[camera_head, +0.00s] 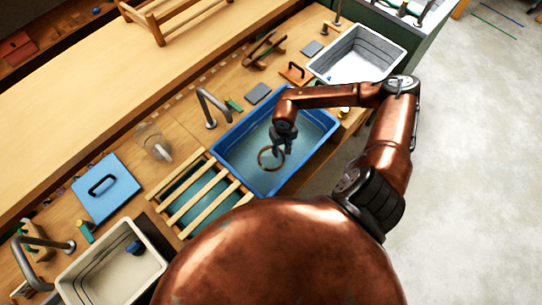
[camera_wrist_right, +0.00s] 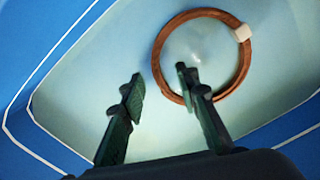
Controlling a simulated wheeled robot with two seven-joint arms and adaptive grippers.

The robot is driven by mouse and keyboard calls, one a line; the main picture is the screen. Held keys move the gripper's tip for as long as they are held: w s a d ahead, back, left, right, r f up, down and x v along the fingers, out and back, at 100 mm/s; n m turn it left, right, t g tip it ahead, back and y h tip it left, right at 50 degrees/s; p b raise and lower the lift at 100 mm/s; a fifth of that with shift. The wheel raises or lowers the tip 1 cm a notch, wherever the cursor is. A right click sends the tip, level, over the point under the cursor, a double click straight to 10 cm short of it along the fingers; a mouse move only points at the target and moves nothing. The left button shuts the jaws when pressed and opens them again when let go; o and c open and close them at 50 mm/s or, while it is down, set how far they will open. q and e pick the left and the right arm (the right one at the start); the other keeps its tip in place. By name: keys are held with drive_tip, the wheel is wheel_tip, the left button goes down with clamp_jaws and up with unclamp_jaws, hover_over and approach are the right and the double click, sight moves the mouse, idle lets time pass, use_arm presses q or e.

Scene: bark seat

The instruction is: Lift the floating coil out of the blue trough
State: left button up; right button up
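The brown ring-shaped coil (camera_head: 260,160) lies within the blue trough (camera_head: 235,124), over pale blue-green water. In the right wrist view the coil (camera_wrist_right: 157,58) is a thin brown hoop with a small whitish block on its upper right. My right gripper (camera_head: 282,146) reaches down into the trough at the coil. Its two fingers (camera_wrist_right: 160,78) are apart in the wrist view. One finger overlaps the hoop's inside and the other is outside it, to the left. I cannot tell whether they touch the coil or how deep they are. My left gripper is in neither view.
Wooden slats (camera_head: 205,197) cover a neighbouring basin. A curved tap (camera_head: 213,102) stands behind the trough. A white basin (camera_head: 362,52) lies beyond my right arm and a cream basin (camera_head: 108,276) at lower left. A clear vessel (camera_head: 153,143) stands left of the trough.

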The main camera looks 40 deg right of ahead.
drive_tip(key=shift+c, duration=0.6)
clamp_jaws()
drive_tip(key=shift+r, duration=0.1)
